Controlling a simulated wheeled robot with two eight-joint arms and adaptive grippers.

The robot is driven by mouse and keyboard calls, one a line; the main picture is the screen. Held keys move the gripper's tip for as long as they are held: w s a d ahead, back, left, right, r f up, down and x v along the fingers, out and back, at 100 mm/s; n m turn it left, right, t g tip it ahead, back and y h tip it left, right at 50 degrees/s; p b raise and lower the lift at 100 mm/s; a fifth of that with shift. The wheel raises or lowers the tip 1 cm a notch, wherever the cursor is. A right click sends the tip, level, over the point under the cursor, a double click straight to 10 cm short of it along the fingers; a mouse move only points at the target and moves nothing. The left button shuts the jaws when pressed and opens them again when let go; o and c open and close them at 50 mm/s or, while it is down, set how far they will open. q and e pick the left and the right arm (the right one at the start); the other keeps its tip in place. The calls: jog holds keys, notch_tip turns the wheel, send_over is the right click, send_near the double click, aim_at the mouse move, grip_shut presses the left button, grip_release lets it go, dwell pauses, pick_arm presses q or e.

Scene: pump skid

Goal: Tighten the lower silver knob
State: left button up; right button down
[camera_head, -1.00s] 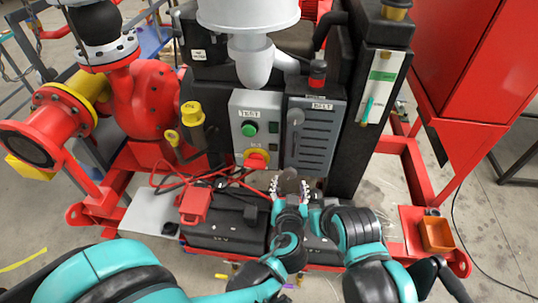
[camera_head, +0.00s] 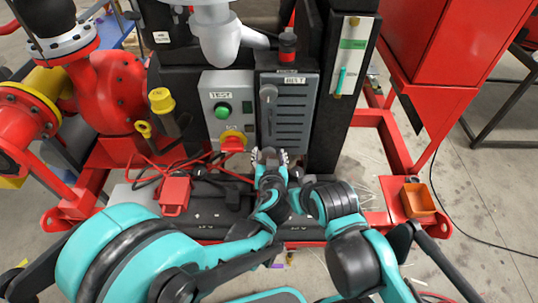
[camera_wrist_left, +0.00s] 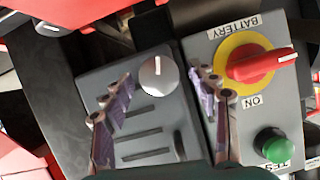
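The lower silver knob (camera_wrist_left: 157,76) is round with a white pointer line, on the grey slotted panel (camera_wrist_left: 148,130) in the left wrist view. My left gripper (camera_wrist_left: 163,80) is open, with its fingers on either side of the knob and a visible gap to each side. I cannot tell how far the tips are from the panel face. In the head view, the left gripper (camera_head: 269,156) is at the lower edge of the BELT panel (camera_head: 290,120) and hides the lower knob. An upper grey knob (camera_head: 268,94) shows above it. No fingers of my right gripper show.
Beside the panel is a control box (camera_head: 224,95) with a green button (camera_head: 223,111) and a red-yellow rotary switch (camera_head: 233,141). A black post (camera_head: 335,110) stands on the right.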

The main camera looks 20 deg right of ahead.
pick_arm(q)
jog(key=c, duration=1.1)
jog(key=shift+o, duration=0.2)
jog(key=shift+a+n+h, duration=0.1)
jog(key=shift+n+h, duration=0.2)
jog(key=shift+n, duration=0.1)
jog(key=shift+n+h+b, duration=0.35)
jog(key=shift+n+h, duration=0.05)
jog(key=shift+n, duration=0.2)
jog(key=o, duration=1.2)
jog(key=shift+c, duration=0.2)
jog(key=v, duration=1.2)
jog(key=shift+r, duration=0.15)
